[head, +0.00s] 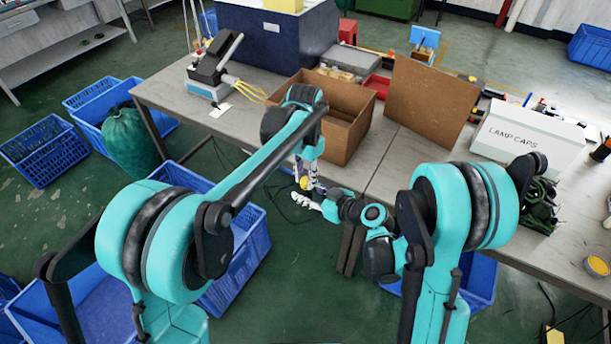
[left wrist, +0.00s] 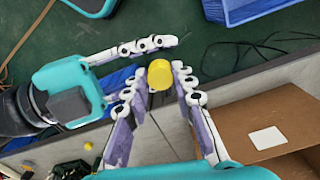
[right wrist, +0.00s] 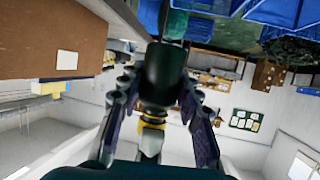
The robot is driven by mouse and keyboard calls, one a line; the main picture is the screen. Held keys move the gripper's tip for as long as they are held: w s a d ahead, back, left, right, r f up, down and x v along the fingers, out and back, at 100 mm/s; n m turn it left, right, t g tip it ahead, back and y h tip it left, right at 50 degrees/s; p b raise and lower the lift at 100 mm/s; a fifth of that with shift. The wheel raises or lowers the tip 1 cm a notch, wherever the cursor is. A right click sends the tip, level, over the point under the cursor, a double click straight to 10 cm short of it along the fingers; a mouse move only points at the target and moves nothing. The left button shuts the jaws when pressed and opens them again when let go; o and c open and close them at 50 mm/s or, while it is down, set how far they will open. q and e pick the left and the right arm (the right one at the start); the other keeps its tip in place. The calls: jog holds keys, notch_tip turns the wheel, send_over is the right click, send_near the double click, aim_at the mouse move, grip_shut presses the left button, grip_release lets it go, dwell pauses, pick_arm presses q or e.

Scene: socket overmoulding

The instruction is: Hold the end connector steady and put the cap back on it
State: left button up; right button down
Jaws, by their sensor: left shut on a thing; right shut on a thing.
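In the left wrist view a rounded yellow piece (left wrist: 160,75), apparently the cap, sits between the fingertips of my left gripper (left wrist: 160,84), which is shut on it. In the right wrist view a dark cylinder (right wrist: 165,75), apparently the end connector, stands between the fingers of my right gripper (right wrist: 158,95), which is shut on it. A yellow band (right wrist: 152,122) and a pale tip show below it. In the head view my left gripper (head: 306,178) reaches down and my right gripper (head: 308,198) comes in from the right just below. I cannot tell whether cap and connector touch.
Both grippers are beyond the table's near edge, above the green floor. An open cardboard box (head: 340,140) stands on the table behind them. A blue crate (head: 245,245) is on the floor at left. A white lamp caps box (head: 528,132) is at right.

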pick_arm(q)
jog(key=m, duration=1.4)
jog(key=shift+w, duration=0.1)
jog(key=m, duration=0.7)
jog(key=shift+f, duration=0.1)
jog(key=m, duration=0.4)
jog(key=shift+m, duration=0.3)
jog(key=m, duration=0.4)
jog(key=o, duration=0.7)
